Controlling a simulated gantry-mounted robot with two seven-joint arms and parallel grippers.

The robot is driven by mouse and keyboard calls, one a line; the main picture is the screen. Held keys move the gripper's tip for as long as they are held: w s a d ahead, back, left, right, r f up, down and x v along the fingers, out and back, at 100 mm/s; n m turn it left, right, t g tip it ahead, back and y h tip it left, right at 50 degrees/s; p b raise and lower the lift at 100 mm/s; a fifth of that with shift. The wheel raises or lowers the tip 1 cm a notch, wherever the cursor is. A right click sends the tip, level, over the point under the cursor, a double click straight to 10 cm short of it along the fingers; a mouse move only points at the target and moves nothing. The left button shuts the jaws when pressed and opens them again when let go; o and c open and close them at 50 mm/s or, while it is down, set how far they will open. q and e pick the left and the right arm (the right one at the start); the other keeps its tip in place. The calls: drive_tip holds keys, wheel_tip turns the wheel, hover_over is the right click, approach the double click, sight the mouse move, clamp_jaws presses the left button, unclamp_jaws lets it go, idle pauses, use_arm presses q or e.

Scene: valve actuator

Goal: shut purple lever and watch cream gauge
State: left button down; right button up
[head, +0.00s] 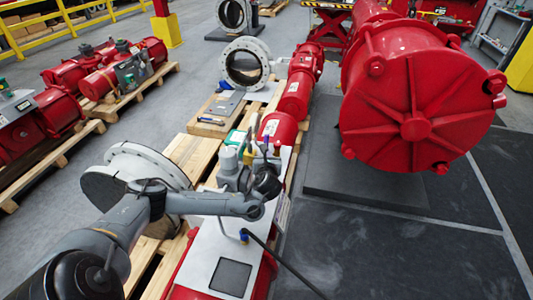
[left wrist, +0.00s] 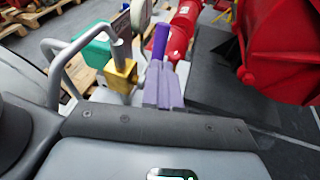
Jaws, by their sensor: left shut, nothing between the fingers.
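The purple lever (left wrist: 161,40) stands upright in the left wrist view, just beyond the tips of my left gripper (left wrist: 163,68). The fingers are shut with nothing between them. I cannot tell whether they touch the lever. In the head view my left gripper (head: 262,158) is over the valve assembly, partly hidden by my own wrist. A pale, cream-like rounded part (left wrist: 140,14) shows left of the lever; I cannot tell if it is the cream gauge, and no dial reading is legible. My right gripper is not in view.
A bent grey pipe (left wrist: 75,55), a brass-yellow block (left wrist: 122,74) and a green box (left wrist: 92,48) stand left of the lever. A large red cylinder (head: 415,95) stands at the right. Red actuators lie on pallets at the left.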

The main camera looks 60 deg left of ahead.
use_arm(q)
drive_tip(key=shift+b+x, duration=0.5)
drive_tip(key=shift+x, duration=2.4)
drive_tip(key=shift+d+r, duration=0.1)
